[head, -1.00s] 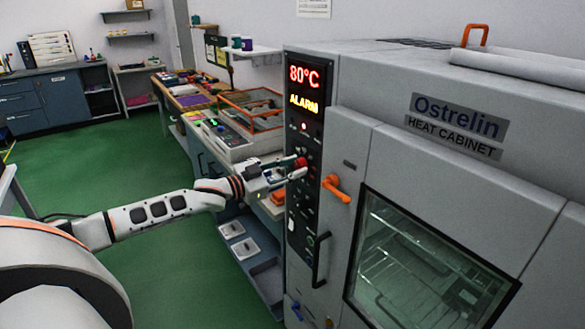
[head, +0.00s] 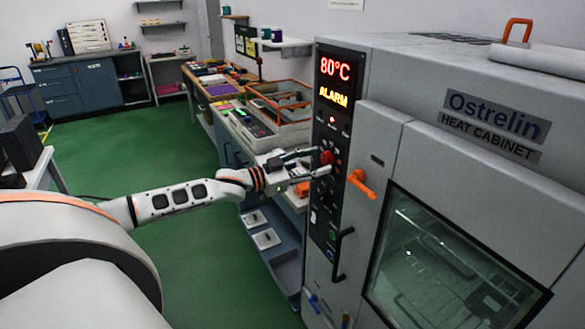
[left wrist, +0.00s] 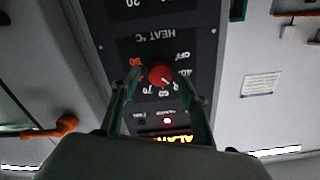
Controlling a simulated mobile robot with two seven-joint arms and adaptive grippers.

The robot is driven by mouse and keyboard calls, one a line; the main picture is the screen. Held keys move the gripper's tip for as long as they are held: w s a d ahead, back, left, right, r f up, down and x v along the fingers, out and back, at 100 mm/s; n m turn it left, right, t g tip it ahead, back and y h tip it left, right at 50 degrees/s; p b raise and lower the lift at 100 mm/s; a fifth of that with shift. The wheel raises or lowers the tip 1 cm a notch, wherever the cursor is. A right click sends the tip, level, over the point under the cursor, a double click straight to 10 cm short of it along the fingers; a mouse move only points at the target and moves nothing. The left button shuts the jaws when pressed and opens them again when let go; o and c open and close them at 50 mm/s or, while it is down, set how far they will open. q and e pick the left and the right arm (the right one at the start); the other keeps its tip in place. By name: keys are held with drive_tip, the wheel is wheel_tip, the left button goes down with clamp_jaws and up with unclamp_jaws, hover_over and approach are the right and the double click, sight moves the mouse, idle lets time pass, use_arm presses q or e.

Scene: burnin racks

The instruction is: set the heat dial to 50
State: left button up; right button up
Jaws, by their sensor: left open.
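The heat dial, a red round knob (left wrist: 160,73), sits on the black panel of the heat cabinet and shows upside down in the left wrist view. I cannot read the knob's setting for certain. My left gripper (left wrist: 161,79) is open, with one finger on each side of the knob; contact is unclear. My right gripper is not in view. The red and yellow display (head: 334,81) reads 80°C and ALARM.
An orange door handle (head: 362,184) juts out right of the panel, and a black handle (head: 343,255) lies below. A bench with an orange-edged tray (head: 280,101) stands behind my left arm. Green floor (head: 130,150) is open at left.

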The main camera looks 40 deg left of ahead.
use_arm(q)
drive_tip(key=v, duration=1)
drive_tip(key=shift+s, duration=0.15)
idle(0.7)
drive_tip(key=s+d+f+n+g+y, duration=0.1)
drive_tip(key=s+d+f, duration=0.15)
drive_tip(key=f, duration=0.55)
drive_tip(key=s+d+f+n+y, duration=0.1)
drive_tip(key=s+d+f, duration=0.1)
drive_tip(key=s+f, duration=0.35)
drive_tip(key=s+d+f+n+g+y, duration=0.1)
drive_tip(key=s+d+f, duration=0.1)
drive_tip(key=f, duration=0.7)
drive_tip(key=s+d+f+g+y, duration=0.1)
drive_tip(key=s+d+f+g, duration=0.1)
drive_tip(key=s+d+f, duration=0.5)
drive_tip(key=s+d+f+n+g, duration=0.1)
drive_tip(key=s+d+f+g, duration=0.1)
drive_tip(key=s+d+f, duration=0.4)
drive_tip(key=d+f, duration=0.2)
drive_tip(key=d, duration=0.3)
drive_tip(key=shift+s+d+f+y, duration=0.3)
drive_tip(key=shift+s+f+y, duration=0.05)
drive_tip(key=shift+y, duration=0.05)
